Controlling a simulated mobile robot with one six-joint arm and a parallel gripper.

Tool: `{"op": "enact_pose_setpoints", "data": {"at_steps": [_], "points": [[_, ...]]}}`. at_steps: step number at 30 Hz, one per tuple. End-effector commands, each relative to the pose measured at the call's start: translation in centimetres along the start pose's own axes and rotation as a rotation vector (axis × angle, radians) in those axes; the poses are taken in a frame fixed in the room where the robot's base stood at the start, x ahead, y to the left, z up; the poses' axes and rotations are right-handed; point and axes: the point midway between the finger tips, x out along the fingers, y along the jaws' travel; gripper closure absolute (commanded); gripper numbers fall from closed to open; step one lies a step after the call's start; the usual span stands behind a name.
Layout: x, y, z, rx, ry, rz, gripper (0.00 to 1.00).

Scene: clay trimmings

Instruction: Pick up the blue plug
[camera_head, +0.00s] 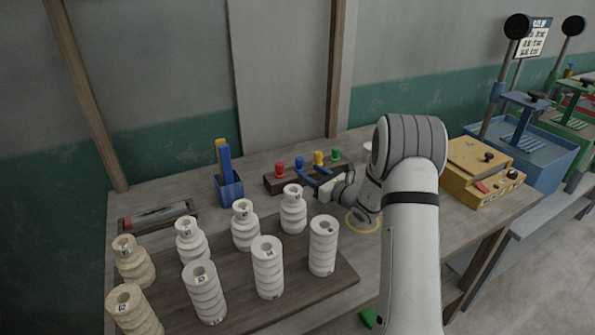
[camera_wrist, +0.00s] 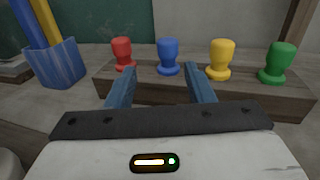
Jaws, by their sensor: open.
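The blue plug (camera_wrist: 168,55) stands upright in a wooden rack (camera_wrist: 240,92), between the red plug (camera_wrist: 122,54) and the yellow plug (camera_wrist: 220,60). The green plug (camera_wrist: 279,62) is at the right end. In the head view the blue plug (camera_head: 299,163) shows just behind my gripper (camera_head: 306,173). In the wrist view my gripper (camera_wrist: 160,78) is open, with its two blue fingers pointing at the rack. The blue plug appears beyond the fingertips and between them. Nothing is between the fingers.
White and beige ribbed clay pieces (camera_head: 268,268) stand on a dark board (camera_head: 338,278) in front. A blue holder (camera_head: 229,191) with blue and yellow tools is left of the rack. A yellow box (camera_head: 478,172) stands at the right. A wall is behind the table.

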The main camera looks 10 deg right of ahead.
Motion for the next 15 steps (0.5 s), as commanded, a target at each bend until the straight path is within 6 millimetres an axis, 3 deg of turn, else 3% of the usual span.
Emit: {"op": "enact_pose_setpoints", "data": {"at_steps": [5, 15], "points": [[0.9, -1.1, -0.8, 0.027, -0.009, -0.038, 0.52], [5.0, -1.9, 0.0, 0.024, -0.009, -0.043, 0.52]]}}
